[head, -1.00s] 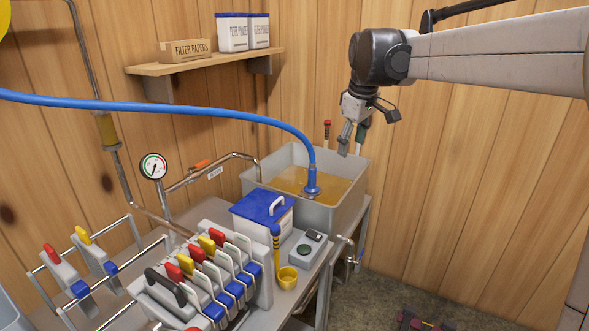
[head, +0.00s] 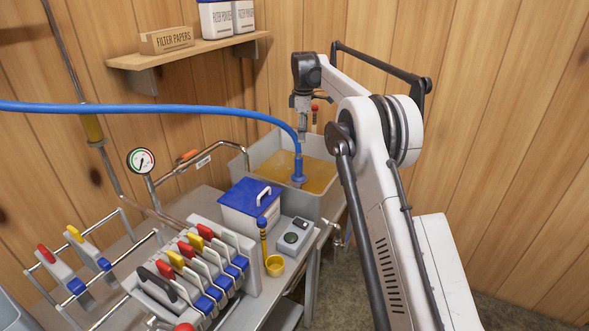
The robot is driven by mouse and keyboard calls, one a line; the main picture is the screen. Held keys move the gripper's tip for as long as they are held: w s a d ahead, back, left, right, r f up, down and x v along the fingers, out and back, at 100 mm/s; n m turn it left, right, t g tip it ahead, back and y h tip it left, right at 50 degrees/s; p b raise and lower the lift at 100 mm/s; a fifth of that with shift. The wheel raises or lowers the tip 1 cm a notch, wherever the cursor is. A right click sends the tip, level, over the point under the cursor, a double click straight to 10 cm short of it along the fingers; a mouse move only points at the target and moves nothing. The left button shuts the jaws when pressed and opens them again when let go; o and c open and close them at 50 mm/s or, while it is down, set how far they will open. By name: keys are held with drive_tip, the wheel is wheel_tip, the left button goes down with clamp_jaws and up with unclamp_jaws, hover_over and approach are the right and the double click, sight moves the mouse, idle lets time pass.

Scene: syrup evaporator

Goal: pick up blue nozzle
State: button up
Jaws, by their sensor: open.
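The blue nozzle (head: 298,168) stands upright on the end of a blue hose (head: 180,108), in the amber liquid of a grey tub (head: 262,153) at the back. My gripper (head: 302,138) points down just above the nozzle, close to where the hose bends down into it. The fingers are open. They overlap the hose in the picture, so I cannot tell whether they touch it or stand behind it. The lower end of the nozzle is in the liquid.
A white box with a blue lid (head: 252,200), a yellow ladle (head: 274,264) and a small grey device (head: 294,238) stand in front of the tub. The filter press (head: 195,270) with coloured handles is at front left. A shelf (head: 185,50) with boxes hangs above.

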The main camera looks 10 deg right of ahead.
sight(299, 168)
drive_tip(key=shift+w+a+f+n, duration=0.2)
drive_tip(key=shift+w+f+n, duration=0.2)
drive_tip(key=shift+w+f, duration=0.45)
drive_tip(key=shift+a+f+p, duration=0.1)
drive_tip(key=shift+f+p, duration=0.2)
drive_tip(key=shift+f, duration=0.35)
wheel_tip(299, 168, down, 13)
drive_tip(key=shift+a+f+p, duration=0.1)
drive_tip(key=shift+f+p, duration=0.05)
drive_tip(key=shift+p, duration=0.6)
clamp_jaws()
